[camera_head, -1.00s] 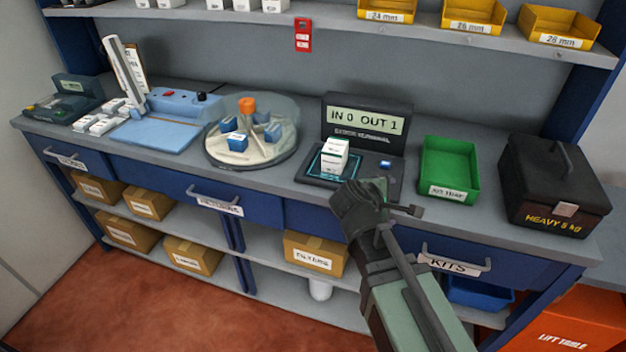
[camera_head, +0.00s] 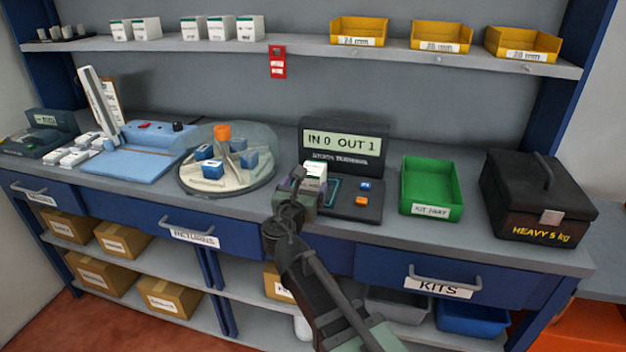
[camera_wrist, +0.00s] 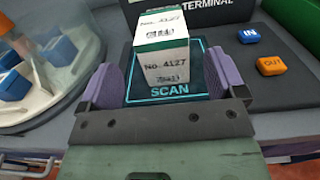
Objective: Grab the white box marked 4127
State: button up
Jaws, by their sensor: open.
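The white box marked 4127 (camera_wrist: 165,60) has a green band on top and stands upright on the dark scan pad (camera_wrist: 140,97) of the terminal. In the head view its upper part (camera_head: 315,171) shows behind my gripper (camera_head: 297,192), which hides the rest. In the wrist view my gripper (camera_wrist: 166,80) is open, with one purple finger on each side of the box's lower part. Small gaps appear between the fingers and the box, so I see no grip on it.
A terminal screen (camera_head: 345,142) reading "IN 0 OUT 1" stands behind. A blue IN button (camera_wrist: 248,35) and an orange OUT button (camera_wrist: 271,66) lie right of the pad. A domed carousel (camera_head: 228,170) is left; a green tray (camera_head: 431,187) and black case (camera_head: 540,200) are right.

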aim_at(309, 180)
jog(key=x, duration=0.5)
jog(key=shift+w+d+f, duration=0.1)
jog(key=shift+w+d, duration=0.05)
jog(key=shift+w, duration=0.05)
jog(key=shift+s, duration=0.1)
jog(key=c, duration=1.2)
notch_tip(309, 180, up, 20)
jog(key=p, duration=1.9)
jog(key=shift+p, duration=0.4)
